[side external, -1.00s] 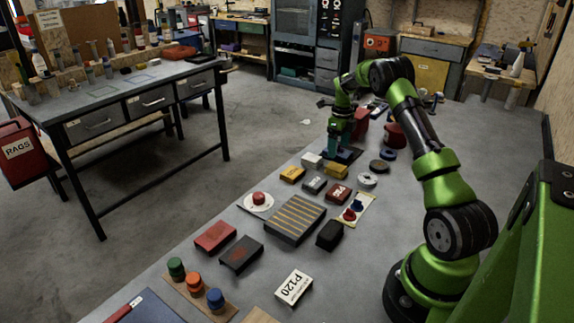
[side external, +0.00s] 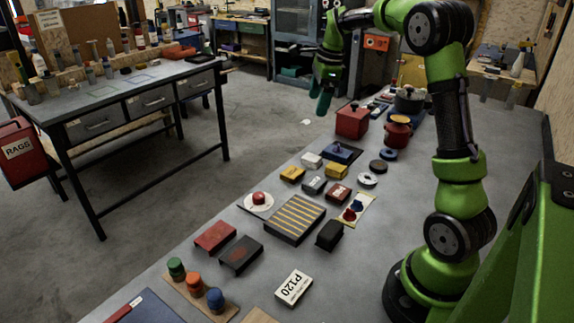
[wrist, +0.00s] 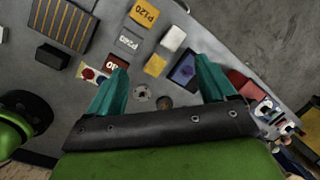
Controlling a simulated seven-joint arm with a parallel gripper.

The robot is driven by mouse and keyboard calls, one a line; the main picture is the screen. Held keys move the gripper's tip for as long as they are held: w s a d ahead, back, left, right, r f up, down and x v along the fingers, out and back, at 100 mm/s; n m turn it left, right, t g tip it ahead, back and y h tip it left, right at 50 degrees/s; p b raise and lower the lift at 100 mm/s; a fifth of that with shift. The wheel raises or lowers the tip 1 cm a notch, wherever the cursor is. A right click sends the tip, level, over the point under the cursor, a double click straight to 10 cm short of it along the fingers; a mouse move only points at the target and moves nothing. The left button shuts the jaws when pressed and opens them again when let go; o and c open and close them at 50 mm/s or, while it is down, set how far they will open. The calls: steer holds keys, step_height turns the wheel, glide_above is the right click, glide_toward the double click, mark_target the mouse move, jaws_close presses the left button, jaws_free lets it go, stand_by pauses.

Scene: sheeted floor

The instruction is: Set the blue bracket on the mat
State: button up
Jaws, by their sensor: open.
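The blue bracket (side external: 338,147) sits on the dark mat (side external: 351,157) on the grey bench, near the bench's left edge. In the wrist view, the blue bracket (wrist: 187,71) and the dark mat show between my fingers, nearer the right one. My gripper (side external: 322,105) is raised well above the bench, beyond its left edge in the side view. Its teal fingers are spread, with nothing between them, and are apart from the bracket. The wrist view also shows my gripper (wrist: 161,72) open.
A red box (side external: 352,121) and a red pot (side external: 397,132) stand behind the mat. Small yellow, white and grey blocks lie in front of it. A white ring (side external: 367,180) and dark discs lie to its right. A striped block (side external: 295,219) lies nearer the camera.

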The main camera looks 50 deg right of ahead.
steer(key=s+a+r+n+t+y, duration=0.1)
steer(key=s+a+r+n+t, duration=0.2)
steer(key=a+n, duration=0.45)
steer(key=s+a+r+n, duration=0.2)
steer(key=s+a+n, duration=0.3)
steer(key=a, duration=0.6)
steer(key=s+a+f+n+t+y, duration=0.1)
steer(key=s+a+f+n, duration=0.2)
steer(key=s+a+n, duration=0.5)
steer(key=shift+s+a+f+n+t, duration=0.25)
steer(key=shift+s+a+n+t, duration=0.15)
steer(key=shift+s+n, duration=0.7)
steer(key=shift+w, duration=0.25)
